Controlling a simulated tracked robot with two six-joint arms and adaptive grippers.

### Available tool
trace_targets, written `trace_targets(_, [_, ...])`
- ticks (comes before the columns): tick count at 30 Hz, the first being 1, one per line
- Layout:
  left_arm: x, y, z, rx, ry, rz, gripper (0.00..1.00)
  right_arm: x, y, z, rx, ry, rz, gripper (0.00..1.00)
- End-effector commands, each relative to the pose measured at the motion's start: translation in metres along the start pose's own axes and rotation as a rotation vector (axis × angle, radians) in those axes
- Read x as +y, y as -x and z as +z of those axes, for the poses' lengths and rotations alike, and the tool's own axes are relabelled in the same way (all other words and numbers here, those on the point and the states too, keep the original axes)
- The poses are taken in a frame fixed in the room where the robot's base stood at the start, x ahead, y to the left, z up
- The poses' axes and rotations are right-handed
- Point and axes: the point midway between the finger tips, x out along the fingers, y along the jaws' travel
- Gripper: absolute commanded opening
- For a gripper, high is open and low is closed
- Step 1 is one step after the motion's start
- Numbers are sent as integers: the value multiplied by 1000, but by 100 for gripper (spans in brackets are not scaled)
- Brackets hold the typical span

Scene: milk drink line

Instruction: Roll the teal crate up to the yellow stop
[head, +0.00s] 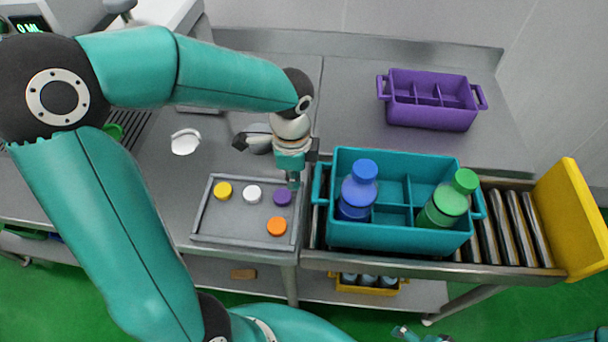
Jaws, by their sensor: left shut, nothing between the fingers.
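The teal crate (398,238) sits on the roller conveyor (515,228). It holds a blue bottle (357,190) in a left compartment and a green bottle (447,200), tilted, on the right. The yellow stop (578,215) stands at the conveyor's right end, with bare rollers between it and the crate. My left gripper (293,184) is shut and empty, pointing down just left of the crate's left handle. I cannot tell whether it touches the crate. Part of my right gripper (405,332) seems to show at the bottom edge; its fingers are not clear.
A grey tray (236,239) with yellow, white, purple and orange caps lies left of the crate. A purple crate (432,115) stands on the counter behind. A yellow crate (367,288) with bottles is on the shelf below. A white cup-like object (185,142) is further left.

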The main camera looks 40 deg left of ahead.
Motion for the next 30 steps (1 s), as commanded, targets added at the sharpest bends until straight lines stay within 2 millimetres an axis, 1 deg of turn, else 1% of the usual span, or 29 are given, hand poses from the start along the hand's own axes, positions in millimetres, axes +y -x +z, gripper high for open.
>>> trace_targets(1, [1, 3, -8, -1, -4, 1, 0, -2, 5, 0, 1, 0, 0, 94])
trace_targets(3, [0, 2, -15, -1, -4, 2, 0, -2, 6, 0, 1, 0, 0, 94])
trace_targets(6, [0, 2, -21, 0, -1, 1, 0, -3, 8, 0, 1, 0, 0, 94])
trace_targets(18, [0, 1, -24, 0, 0, 0, 0, -3, 7, 0, 0, 0, 0, 94])
trace_targets(20, [0, 1, -27, 0, -1, 0, 0, -3, 7, 0, 0, 0, 0, 94])
trace_targets(23, [0, 1, -40, 0, -4, 0, 0, -2, 7, 0, 0, 0, 0, 94])
trace_targets(30, [0, 1, -88, 0, -5, 0, 0, -3, 7, 0, 0, 0, 0, 94])
